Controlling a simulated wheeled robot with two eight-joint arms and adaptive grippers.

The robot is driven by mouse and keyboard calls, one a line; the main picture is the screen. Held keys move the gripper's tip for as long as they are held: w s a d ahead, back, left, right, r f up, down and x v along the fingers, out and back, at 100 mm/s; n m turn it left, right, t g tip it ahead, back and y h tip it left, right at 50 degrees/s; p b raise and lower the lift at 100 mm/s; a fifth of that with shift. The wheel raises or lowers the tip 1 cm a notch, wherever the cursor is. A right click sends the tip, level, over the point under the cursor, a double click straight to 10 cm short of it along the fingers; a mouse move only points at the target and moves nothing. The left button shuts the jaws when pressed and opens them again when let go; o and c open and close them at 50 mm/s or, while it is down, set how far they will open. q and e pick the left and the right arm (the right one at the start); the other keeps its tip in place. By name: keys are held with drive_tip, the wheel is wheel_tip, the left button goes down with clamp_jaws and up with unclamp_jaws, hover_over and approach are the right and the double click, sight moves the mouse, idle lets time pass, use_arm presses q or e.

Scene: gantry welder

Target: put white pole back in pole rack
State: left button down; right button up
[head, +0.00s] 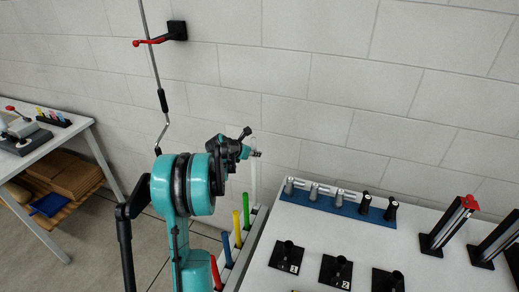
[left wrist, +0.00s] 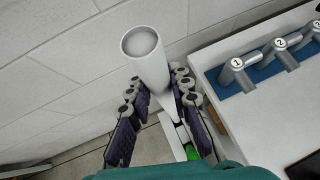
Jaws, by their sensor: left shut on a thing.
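The white pole (head: 254,178) stands about upright at the far end of the pole rack (head: 252,238). My left gripper (head: 250,152) is shut on the pole near its upper part. In the left wrist view, the white pole (left wrist: 149,62) passes between the fingers of the left gripper (left wrist: 160,92), its round top facing the camera. Its lower end lies over or in the far end of the rack (left wrist: 173,136); I cannot tell whether it is in a slot. Green (head: 246,210), yellow (head: 237,228), blue and red poles stand in the rack. My right gripper is out of view.
A white table (head: 330,228) stands right of the rack, with a blue tool holder (head: 338,204), numbered black holders (head: 287,257) and black uprights (head: 449,226). A block wall is close behind. A red lever (head: 152,41) and hanging rod are on the wall. Another bench (head: 45,140) stands left.

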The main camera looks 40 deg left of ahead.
sight(253, 184)
use_arm(q)
wheel_tip(253, 184, down, 3)
drive_tip(key=shift+s+f+b, duration=0.1)
drive_tip(key=shift+f+b, duration=0.1)
drive_tip(key=shift+b, duration=0.9)
drive_tip(key=shift+f+b, duration=0.4)
drive_tip(key=shift+f, duration=0.25)
drive_tip(key=shift+s+f, duration=0.1)
drive_tip(key=shift+f+b, duration=5.45)
drive_tip(key=shift+f, duration=1.6)
drive_tip(key=shift+r, duration=0.35)
drive_tip(key=shift+f, duration=0.1)
